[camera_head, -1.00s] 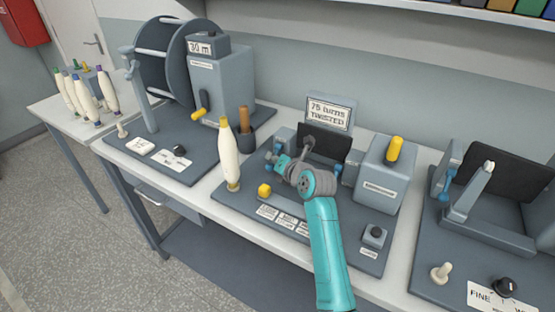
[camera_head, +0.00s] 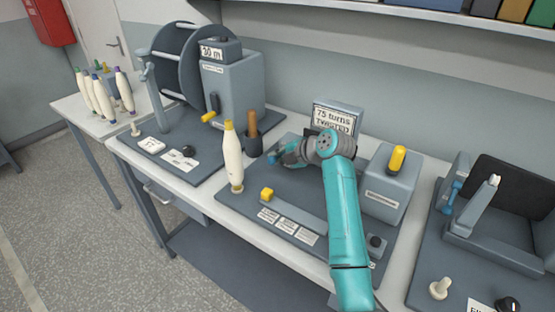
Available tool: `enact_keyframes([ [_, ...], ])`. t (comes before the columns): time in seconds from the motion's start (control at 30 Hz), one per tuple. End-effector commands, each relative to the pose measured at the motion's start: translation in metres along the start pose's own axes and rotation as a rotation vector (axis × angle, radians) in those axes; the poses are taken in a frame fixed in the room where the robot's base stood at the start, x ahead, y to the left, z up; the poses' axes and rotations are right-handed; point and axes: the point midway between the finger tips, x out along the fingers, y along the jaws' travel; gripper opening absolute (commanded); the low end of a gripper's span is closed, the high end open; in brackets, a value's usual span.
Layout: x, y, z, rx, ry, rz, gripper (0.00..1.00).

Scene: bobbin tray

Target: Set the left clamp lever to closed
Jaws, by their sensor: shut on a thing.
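My gripper (camera_head: 274,157) is at the left end of the twisting station, at the left clamp. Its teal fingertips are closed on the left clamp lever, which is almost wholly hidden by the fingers. The lever's exact angle cannot be told. My arm and wrist cover the right clamp and most of the dark panel behind. The station's grey base plate (camera_head: 235,203) carries a sign (camera_head: 337,117) reading "75 turns TWISTED".
A cream bobbin with a yellow top (camera_head: 232,160) stands left of my gripper, near a dark cup (camera_head: 253,146) with a brown handle. A yellow knob (camera_head: 267,194) is in front. A grey box with a yellow handle (camera_head: 397,160) stands right. A winder (camera_head: 232,85) stands back left.

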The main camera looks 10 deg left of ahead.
Motion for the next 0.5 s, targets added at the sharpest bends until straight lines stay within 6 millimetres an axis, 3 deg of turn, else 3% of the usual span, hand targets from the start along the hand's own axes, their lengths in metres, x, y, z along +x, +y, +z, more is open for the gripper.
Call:
enact_keyframes([
  [0.5,-0.0032,0.0045,0.0018,0.133,0.089,-0.026,0.0],
])
